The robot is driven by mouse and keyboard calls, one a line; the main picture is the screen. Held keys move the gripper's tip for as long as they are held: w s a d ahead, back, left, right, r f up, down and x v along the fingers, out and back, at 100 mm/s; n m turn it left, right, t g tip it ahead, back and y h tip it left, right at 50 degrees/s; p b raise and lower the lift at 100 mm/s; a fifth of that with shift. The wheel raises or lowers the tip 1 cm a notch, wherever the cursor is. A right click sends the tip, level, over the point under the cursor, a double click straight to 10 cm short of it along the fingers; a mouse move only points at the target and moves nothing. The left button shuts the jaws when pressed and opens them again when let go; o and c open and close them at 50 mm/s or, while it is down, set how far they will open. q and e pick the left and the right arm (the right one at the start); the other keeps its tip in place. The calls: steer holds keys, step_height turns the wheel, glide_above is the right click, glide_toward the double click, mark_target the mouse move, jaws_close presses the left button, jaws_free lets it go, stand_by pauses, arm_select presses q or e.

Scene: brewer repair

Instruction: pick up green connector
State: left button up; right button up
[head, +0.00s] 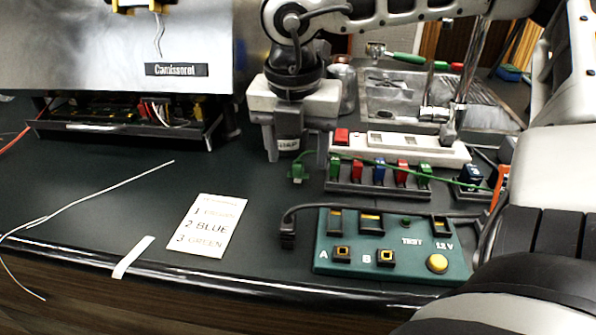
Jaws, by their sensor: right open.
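A small green connector (298,171) is on the dark counter, left of the connector rack, just below my right gripper. My right gripper (297,158) points down with its fingers apart and looks empty. The connector shows between and slightly below the fingertips; I cannot tell whether they touch it. Other green connectors stand in the rack (352,190) among red and blue ones, one of them at the left end (336,165). A thin green wire runs over the rack to the right.
A green test box (340,268) with a yellow button stands in front of the rack. A black plug (288,236) on a cable lies left of it. An instruction card (208,225) lies on the counter. The brewer (120,90) stands at the back left. A sink (395,90) is behind.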

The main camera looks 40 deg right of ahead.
mark_target(299, 162)
steer(key=shift+w+d+f, duration=0.1)
steer(key=shift+d+f, duration=0.05)
steer(key=shift+f, duration=0.65)
steer(key=shift+w+d+f, duration=0.1)
steer(key=shift+d+f, duration=0.05)
steer(key=shift+f, duration=0.6)
steer(key=c, duration=1)
steer(key=shift+c, duration=0.2)
steer(key=shift+r, duration=0.15)
